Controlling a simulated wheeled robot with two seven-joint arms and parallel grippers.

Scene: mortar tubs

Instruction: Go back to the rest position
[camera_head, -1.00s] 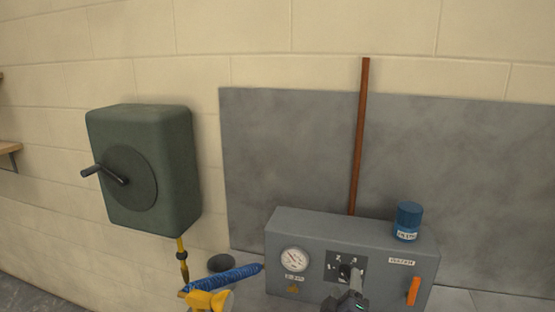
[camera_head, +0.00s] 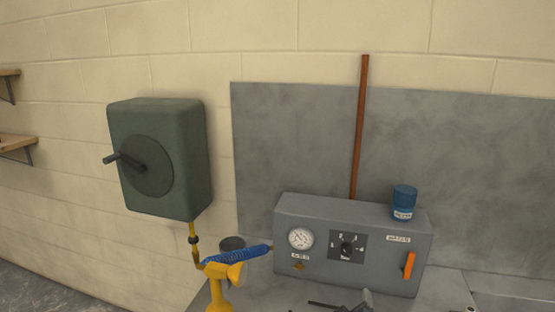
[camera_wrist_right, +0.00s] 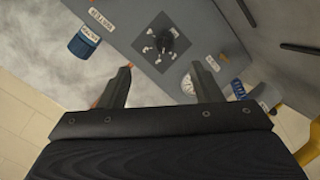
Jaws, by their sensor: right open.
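My right gripper (camera_head: 341,304) is at the bottom edge of the head view, in front of and below the grey control box (camera_head: 286,252). It is only partly in frame. In the right wrist view its two fingers (camera_wrist_right: 163,84) stand apart with nothing between them. The black selector knob (camera_head: 347,247) on its dark plate is clear of the gripper. It also shows beyond the fingers in the right wrist view (camera_wrist_right: 165,40). My left gripper is in neither current view.
The box carries a round gauge (camera_head: 300,238), an orange handle (camera_head: 408,265) and a blue-capped jar (camera_head: 403,203) on top. A yellow tool with a blue coiled part (camera_head: 237,255) stands left of the box. A green hose reel or crank housing (camera_head: 185,150) hangs on the wall.

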